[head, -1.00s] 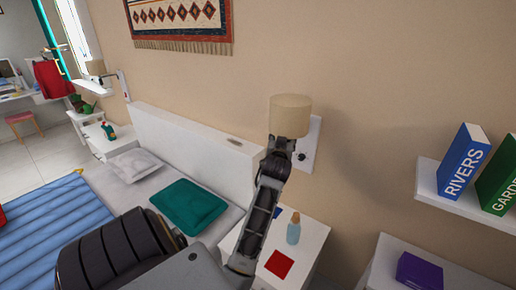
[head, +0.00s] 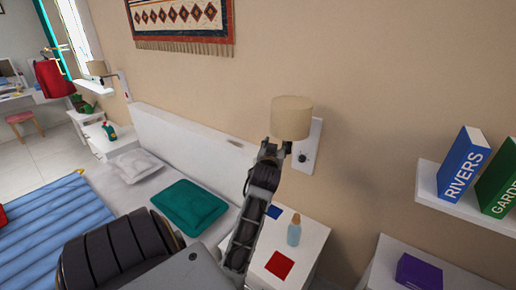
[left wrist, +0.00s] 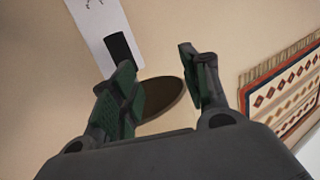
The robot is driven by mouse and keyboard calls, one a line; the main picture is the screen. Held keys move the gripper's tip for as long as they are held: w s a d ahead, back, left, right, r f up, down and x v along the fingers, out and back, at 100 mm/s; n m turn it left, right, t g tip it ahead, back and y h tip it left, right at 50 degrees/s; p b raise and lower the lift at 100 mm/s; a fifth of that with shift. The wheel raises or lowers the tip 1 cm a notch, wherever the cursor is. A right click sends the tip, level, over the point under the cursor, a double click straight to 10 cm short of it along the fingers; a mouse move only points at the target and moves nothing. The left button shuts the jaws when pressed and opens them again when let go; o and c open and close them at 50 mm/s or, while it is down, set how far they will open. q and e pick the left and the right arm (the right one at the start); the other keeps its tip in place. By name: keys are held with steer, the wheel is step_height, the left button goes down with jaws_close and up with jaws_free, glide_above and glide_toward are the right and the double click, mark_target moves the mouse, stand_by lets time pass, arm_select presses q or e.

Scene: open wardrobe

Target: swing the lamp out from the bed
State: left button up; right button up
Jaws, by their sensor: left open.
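The near wall lamp has a tan drum shade (head: 291,118) in front of a white wall plate (head: 308,148) with a dark knob. My left gripper (head: 270,150) is just below and left of the shade in the head view. In the left wrist view my left gripper (left wrist: 157,78) has its fingers apart. A dark brown round surface (left wrist: 162,97), seemingly the shade, shows beyond and between them. The white plate (left wrist: 98,30) is at the top there. I cannot tell whether a finger touches the lamp. The bed's white headboard (head: 190,140) is to the left. My right gripper is not in view.
A white bedside table (head: 312,240) below the lamp holds a bottle (head: 294,232) and a red item (head: 279,265). A shelf with books (head: 462,165) is at the right. A second lamp (head: 97,68) is far left. A rug (head: 185,22) hangs on the wall.

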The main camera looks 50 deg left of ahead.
arm_select(q)
steer(key=s, duration=0.8)
steer(key=shift+s+d+p, duration=0.15)
steer(key=shift+d+p, duration=0.05)
steer(key=shift+p, duration=0.2)
stand_by(0.9)
stand_by(0.3)
stand_by(0.7)
